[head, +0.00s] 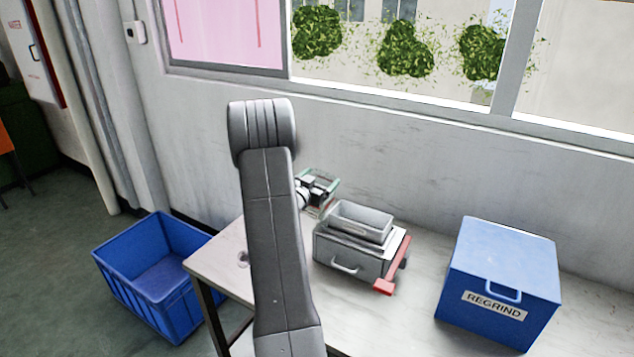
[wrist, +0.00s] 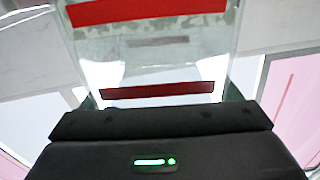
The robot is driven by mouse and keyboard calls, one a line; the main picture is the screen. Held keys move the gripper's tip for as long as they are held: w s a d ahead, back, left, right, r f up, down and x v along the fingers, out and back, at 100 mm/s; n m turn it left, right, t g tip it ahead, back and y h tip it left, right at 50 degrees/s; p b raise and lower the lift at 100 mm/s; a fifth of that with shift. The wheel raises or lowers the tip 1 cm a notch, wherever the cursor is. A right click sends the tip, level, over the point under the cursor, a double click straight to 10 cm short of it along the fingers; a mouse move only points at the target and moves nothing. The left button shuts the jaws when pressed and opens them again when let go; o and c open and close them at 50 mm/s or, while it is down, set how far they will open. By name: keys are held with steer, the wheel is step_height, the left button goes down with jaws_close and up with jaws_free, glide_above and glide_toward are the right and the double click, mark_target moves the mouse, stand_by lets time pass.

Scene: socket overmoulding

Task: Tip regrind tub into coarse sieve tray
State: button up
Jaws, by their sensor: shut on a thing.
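My gripper (head: 316,186) is partly hidden behind my arm, above the back of the table, left of the grey unit. It is shut on a clear, green-edged tub, which I take to be the regrind tub (wrist: 160,62). In the wrist view the tub has red bands and greyish flecks show through its wall; how full it is I cannot tell. A light grey open tray (head: 361,222), apparently the coarse sieve tray, sits on top of the grey unit (head: 345,262). The tub is beside the tray, not over it. No material is visible in the tray.
A blue box labelled REGRIND (head: 505,275) stands at the right of the table (head: 400,325). A red bar (head: 392,275) runs along the grey unit's right side. An empty blue crate (head: 160,275) is on the floor at left. The wall and window stand close behind.

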steer(key=shift+s+d+f+m+b, duration=0.2)
steer(key=shift+s+d+m+b, duration=0.15)
steer(key=shift+d+m+b, duration=0.35)
steer(key=shift+s+d+f+m+b, duration=0.3)
steer(key=shift+m+b, duration=0.2)
steer(key=shift+b, duration=0.55)
steer(key=shift+s+d+f+m+b, duration=0.15)
steer(key=shift+s+d+m+b, duration=0.25)
steer(key=shift+m+b, duration=0.35)
steer(key=s+d+r+m+b, duration=0.2)
steer(key=s+d+m+b, duration=0.3)
steer(key=m+b, duration=1)
steer(key=d+b, duration=0.2)
steer(key=d, duration=0.1)
steer(key=shift+s+d, duration=0.25)
steer(key=shift+s, duration=0.05)
steer(key=shift+m, duration=0.35)
